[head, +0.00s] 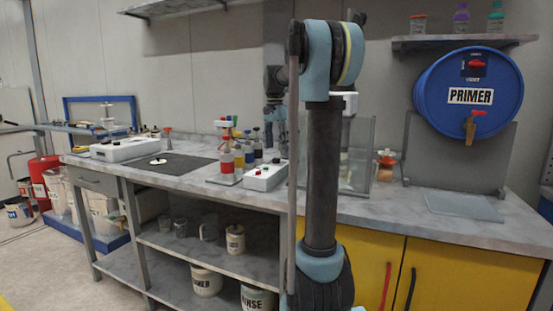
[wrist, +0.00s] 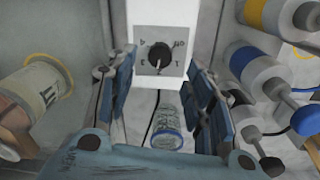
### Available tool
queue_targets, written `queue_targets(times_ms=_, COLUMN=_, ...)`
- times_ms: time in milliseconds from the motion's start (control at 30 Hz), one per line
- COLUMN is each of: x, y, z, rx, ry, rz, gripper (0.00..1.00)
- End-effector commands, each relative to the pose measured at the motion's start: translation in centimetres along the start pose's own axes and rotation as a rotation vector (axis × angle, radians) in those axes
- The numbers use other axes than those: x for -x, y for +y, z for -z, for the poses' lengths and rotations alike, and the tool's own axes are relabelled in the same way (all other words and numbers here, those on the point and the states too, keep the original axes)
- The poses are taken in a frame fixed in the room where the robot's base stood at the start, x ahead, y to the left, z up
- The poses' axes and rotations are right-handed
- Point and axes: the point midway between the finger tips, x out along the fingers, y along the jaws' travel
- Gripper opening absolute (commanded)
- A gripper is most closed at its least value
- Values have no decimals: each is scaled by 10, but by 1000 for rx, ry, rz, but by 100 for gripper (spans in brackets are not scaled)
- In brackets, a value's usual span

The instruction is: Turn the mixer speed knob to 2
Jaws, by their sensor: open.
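The mixer speed knob (wrist: 159,57) is a round black knob on a grey dial plate (wrist: 145,69), on the front of a white housing (wrist: 120,20). The dial carries OFF and number marks; the exact knob setting is too small to read surely. My gripper (wrist: 160,95) is open, with blue-padded fingers left and right of the housing in the wrist view. The knob shows in the gap between them, and neither finger touches it. In the head view my gripper (head: 275,113) is above the bench, partly behind my arm, and the knob cannot be seen.
A clear vessel with a blue rim (wrist: 167,138) stands below the housing. Bottles with yellow and blue bands crowd the right side in the wrist view, and a labelled jar (wrist: 35,92) is at left. In the head view a white control box (head: 265,176) sits on the bench (head: 130,173).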

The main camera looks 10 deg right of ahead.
Motion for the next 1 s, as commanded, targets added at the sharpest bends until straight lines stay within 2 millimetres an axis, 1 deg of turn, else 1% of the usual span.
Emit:
queue_targets(times_ms=33, x=-10, y=0, z=0, rx=0, ry=0, rz=0, gripper=48)
queue_targets(times_ms=100, x=-21, y=0, z=0, rx=0, ry=0, rz=0, gripper=48)
queue_targets(times_ms=300, x=-46, y=0, z=0, rx=0, ry=0, rz=0, gripper=48)
queue_targets(times_ms=500, x=-56, y=0, z=0, rx=0, ry=0, rz=0, gripper=48)
queue_targets(times_ms=767, x=-57, y=0, z=0, rx=0, ry=0, rz=0, gripper=48)
queue_targets(times_ms=867, x=-56, y=0, z=0, rx=0, ry=0, rz=0, gripper=27)
queue_targets(times_ms=900, x=-56, y=0, z=0, rx=0, ry=0, rz=0, gripper=18)
queue_targets(times_ms=967, x=-56, y=0, z=0, rx=0, ry=0, rz=0, gripper=5)
queue_targets(times_ms=1000, x=-56, y=0, z=0, rx=0, ry=0, rz=0, gripper=3)
